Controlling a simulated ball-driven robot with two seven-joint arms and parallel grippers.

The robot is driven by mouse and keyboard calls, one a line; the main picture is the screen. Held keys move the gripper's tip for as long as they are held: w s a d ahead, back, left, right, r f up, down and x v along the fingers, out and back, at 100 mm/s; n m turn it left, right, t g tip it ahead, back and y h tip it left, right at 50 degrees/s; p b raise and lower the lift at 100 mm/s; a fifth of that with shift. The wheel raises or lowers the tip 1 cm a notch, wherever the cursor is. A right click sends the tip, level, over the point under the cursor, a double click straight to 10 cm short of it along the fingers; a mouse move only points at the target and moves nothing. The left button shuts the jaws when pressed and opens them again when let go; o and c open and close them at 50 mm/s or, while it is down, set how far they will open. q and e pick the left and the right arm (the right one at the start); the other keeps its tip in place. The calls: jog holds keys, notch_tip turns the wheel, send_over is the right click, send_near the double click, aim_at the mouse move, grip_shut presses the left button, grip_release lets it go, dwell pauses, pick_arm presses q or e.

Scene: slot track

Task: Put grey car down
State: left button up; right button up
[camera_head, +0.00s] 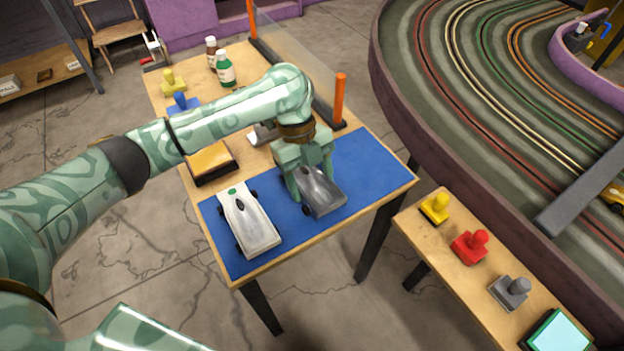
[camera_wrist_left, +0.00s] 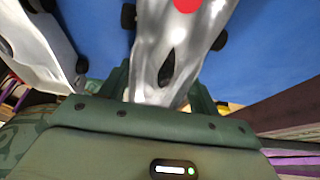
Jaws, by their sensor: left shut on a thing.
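The grey car (camera_head: 322,192) is on or just above the blue mat (camera_head: 372,165) on the wooden table; I cannot tell if its wheels touch. My left gripper (camera_head: 313,188) reaches down over it from above and is shut on its body. In the left wrist view the grey car (camera_wrist_left: 180,55) shows silver with a red spot, between the fingers, over the blue mat (camera_wrist_left: 265,60). A white car (camera_head: 252,222) with a green spot stands on the mat to the left, apart from the grey car. My right gripper is not in view.
An orange-topped pad (camera_head: 211,160) lies behind the white car. Bottles (camera_head: 224,70) and an orange post (camera_head: 340,98) stand farther back. A side bench (camera_head: 440,235) holds yellow, red and grey controllers. The mat's right part is clear.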

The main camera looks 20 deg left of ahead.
pick_arm(q)
jog(key=shift+f, duration=0.1)
jog(key=o, duration=1.2)
jog(key=shift+c, duration=0.2)
jog(key=shift+r, duration=0.2)
jog(key=p+v, duration=0.4)
jog(key=v, duration=0.8)
jog(key=shift+p, duration=0.4)
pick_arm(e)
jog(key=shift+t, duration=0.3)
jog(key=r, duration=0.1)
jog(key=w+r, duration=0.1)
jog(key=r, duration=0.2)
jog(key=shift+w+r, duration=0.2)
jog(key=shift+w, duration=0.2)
pick_arm(q)
jog(key=shift+s+d+f, duration=0.1)
